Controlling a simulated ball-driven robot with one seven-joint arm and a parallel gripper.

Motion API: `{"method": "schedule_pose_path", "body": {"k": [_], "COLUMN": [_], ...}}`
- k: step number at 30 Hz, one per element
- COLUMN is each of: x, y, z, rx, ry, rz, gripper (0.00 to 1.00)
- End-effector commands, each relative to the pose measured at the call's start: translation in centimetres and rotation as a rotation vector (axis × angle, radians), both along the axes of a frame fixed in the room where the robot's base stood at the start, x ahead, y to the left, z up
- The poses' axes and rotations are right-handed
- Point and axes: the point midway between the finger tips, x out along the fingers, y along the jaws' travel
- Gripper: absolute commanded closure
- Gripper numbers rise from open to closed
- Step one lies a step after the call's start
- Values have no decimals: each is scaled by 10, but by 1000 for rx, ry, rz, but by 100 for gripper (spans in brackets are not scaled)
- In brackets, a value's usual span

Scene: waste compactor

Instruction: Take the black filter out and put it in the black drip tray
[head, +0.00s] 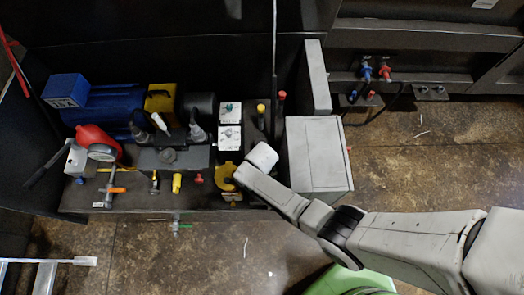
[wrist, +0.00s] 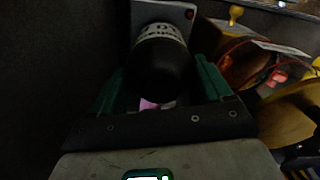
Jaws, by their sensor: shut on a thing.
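The black filter (wrist: 158,72) is a dark cylinder with a white lettered band near its far end. In the wrist view it lies between the two green fingers of my gripper (wrist: 160,88), which is shut on it. Its far end meets or overlaps a grey plate with a red dot (wrist: 188,14); I cannot tell whether they are joined. In the head view my wrist reaches the right end of the machine bench, beside a yellow hook-shaped part (head: 222,178), and the fingers and filter are hidden. I cannot pick out the black drip tray.
A grey box (head: 314,155) stands close to the right of my wrist. Cables and a yellow part (wrist: 285,112) lie to the right in the wrist view. The floor in front is mostly open.

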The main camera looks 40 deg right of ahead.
Motion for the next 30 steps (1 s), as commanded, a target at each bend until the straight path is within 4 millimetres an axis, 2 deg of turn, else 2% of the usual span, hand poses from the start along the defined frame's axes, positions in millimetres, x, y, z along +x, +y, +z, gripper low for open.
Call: {"method": "schedule_pose_path", "body": {"k": [8, 11, 21, 29, 30], "x": [1, 1, 1, 1, 1], "y": [0, 0, 0, 0, 0], "z": [0, 1, 1, 1, 1], "rx": [0, 0, 0, 0, 0], "ry": [-2, -2, -2, -2, -2], "rz": [7, 68, 424, 453, 452], "gripper": [58, 58, 58, 58, 20]}}
